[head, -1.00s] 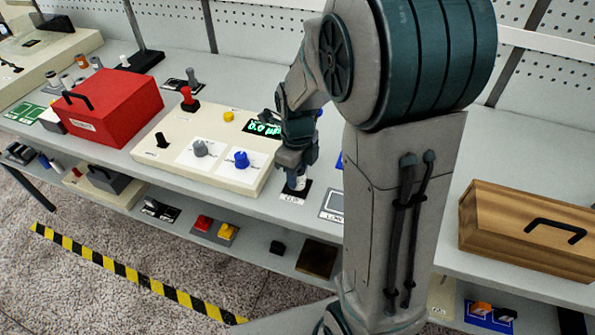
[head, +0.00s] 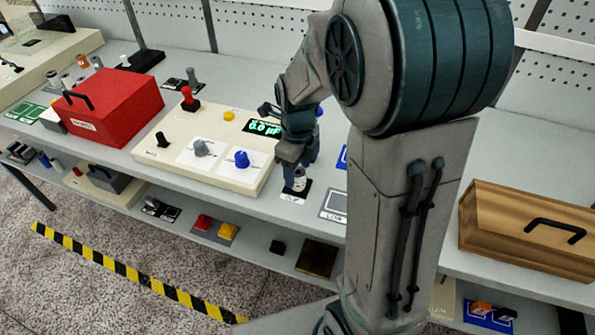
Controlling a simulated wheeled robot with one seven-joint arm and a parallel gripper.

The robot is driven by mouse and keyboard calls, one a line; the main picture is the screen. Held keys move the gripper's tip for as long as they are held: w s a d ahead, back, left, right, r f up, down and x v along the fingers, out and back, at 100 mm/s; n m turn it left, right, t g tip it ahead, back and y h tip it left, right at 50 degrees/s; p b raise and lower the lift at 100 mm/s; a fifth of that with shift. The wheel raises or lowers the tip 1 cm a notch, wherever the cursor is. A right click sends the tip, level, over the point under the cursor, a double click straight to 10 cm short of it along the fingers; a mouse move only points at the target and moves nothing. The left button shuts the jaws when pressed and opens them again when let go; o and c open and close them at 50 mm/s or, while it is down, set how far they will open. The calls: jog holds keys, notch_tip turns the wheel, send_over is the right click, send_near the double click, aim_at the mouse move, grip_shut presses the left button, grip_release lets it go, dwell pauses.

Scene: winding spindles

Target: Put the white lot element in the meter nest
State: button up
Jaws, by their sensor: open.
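A small white cylinder (head: 299,183), which looks like the white lot element, stands upright on a black pad (head: 293,193) with a white label, at the front edge of the bench. My gripper (head: 303,168) is open and points down just above and around the cylinder's top. I cannot tell whether its fingers touch the cylinder. The cream meter box (head: 228,175) with a green lit display (head: 262,128) is to the left of the gripper. I cannot make out the meter's nest; my gripper and wrist hide part of the box's right end.
A blue knob (head: 241,159), a grey knob (head: 201,148) and a red-topped lever (head: 188,98) rise from or beside the meter box. A red case (head: 112,105) stands left and a wooden case (head: 530,230) right. A framed grey plate (head: 335,203) lies right of the pad.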

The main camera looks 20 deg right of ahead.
aim_at(298, 172)
notch_tip(298, 172, up, 10)
jog(key=s+n+t, duration=0.3)
jog(key=s+n, duration=1.1)
jog(key=n, duration=1.3)
jog(key=shift+f, duration=0.4)
